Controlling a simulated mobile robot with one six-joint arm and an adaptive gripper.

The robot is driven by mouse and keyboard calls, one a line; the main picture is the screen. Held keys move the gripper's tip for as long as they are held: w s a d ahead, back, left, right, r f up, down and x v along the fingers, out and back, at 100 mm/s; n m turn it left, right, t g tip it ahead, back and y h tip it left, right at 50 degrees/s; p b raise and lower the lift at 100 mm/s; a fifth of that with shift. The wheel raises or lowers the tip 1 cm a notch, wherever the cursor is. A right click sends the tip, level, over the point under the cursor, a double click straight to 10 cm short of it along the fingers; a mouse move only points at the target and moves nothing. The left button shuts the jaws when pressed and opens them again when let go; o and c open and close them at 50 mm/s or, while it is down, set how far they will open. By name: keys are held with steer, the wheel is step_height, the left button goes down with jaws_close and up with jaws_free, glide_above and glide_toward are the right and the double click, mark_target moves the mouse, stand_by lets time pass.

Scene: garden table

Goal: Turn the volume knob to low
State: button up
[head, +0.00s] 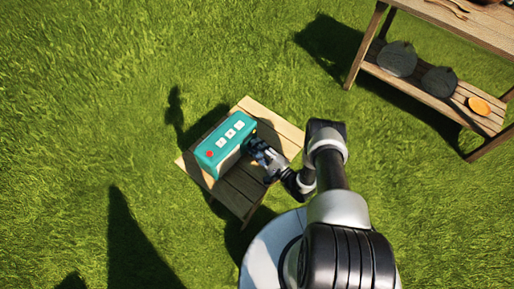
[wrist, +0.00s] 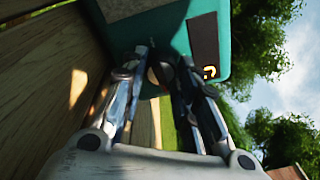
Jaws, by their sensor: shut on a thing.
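The teal radio (head: 222,150) stands on a small wooden table in the head view, with white buttons and a red one on its top. My gripper (head: 254,149) is at its right-hand side. In the wrist view the radio's teal face (wrist: 170,32) fills the top middle, with a dark panel (wrist: 204,42) and a yellow mark (wrist: 209,72) on it. My gripper (wrist: 161,70) is shut on the dark round volume knob (wrist: 158,76), which shows between the fingertips. The fingers hide much of the knob, and its setting cannot be read.
The small wooden table (head: 240,189) stands on grass, with bare slats around the radio. A larger wooden table (head: 478,27) stands at the upper right, with dark round things (head: 397,59) and an orange one (head: 479,106) on its lower shelf. Open grass lies to the left.

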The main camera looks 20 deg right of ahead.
steer(key=o, duration=1.1)
steer(key=v, duration=1.2)
steer(key=shift+r, duration=0.1)
